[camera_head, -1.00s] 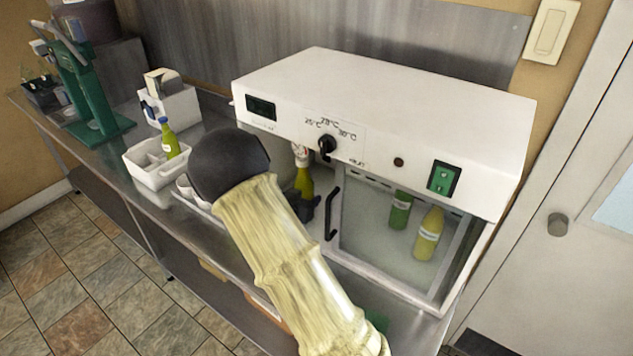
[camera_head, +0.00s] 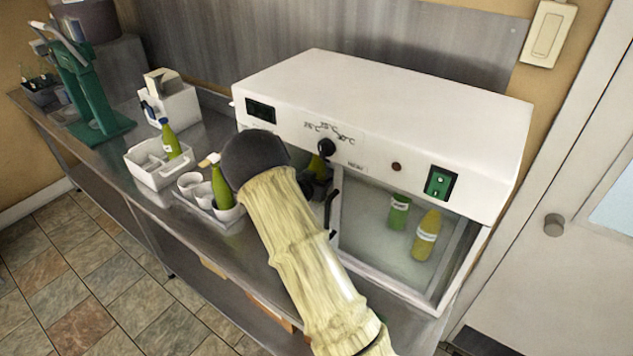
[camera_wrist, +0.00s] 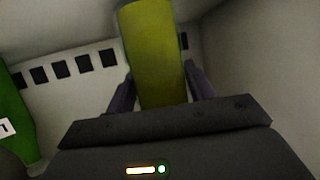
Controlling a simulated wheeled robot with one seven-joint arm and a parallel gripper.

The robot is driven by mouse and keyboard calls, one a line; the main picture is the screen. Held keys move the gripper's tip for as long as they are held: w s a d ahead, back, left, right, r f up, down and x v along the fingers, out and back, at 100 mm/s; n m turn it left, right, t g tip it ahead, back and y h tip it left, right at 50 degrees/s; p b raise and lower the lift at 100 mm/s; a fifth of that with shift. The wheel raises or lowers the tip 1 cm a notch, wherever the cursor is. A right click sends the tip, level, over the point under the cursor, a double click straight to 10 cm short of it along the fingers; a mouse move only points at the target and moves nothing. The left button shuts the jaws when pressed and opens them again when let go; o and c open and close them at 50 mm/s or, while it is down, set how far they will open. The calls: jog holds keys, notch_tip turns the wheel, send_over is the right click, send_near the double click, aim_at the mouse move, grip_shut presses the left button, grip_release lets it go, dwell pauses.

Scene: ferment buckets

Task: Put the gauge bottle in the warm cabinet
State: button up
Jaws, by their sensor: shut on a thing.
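My gripper (camera_wrist: 160,95) is shut on a yellow-green bottle, taken as the gauge bottle (camera_wrist: 156,50). In the head view only a small part of this bottle (camera_head: 317,168) shows behind my arm, beneath the control panel. The white warm cabinet (camera_head: 390,110) stands on the counter. My gripper is inside its left part, in front of a pale wall with dark slots (camera_wrist: 61,70). Whether the bottle touches the cabinet floor is hidden.
A green bottle (camera_head: 399,211) and a yellow bottle (camera_head: 426,236) stand behind the glass on the right. Another green bottle (camera_wrist: 18,118) is close on the left in the wrist view. Cups with a green bottle (camera_head: 222,188) and a white caddy (camera_head: 150,172) stand left of my arm.

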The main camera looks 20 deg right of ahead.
jog(key=shift+a+f, duration=0.25)
jog(key=shift+f, duration=0.2)
jog(key=shift+d+f, duration=0.1)
jog(key=o, duration=1.5)
jog(key=shift+s+f, duration=0.1)
jog(key=shift+c, duration=0.2)
jog(key=shift+r, duration=0.2)
jog(key=b+v, duration=0.2)
jog(key=v, duration=1)
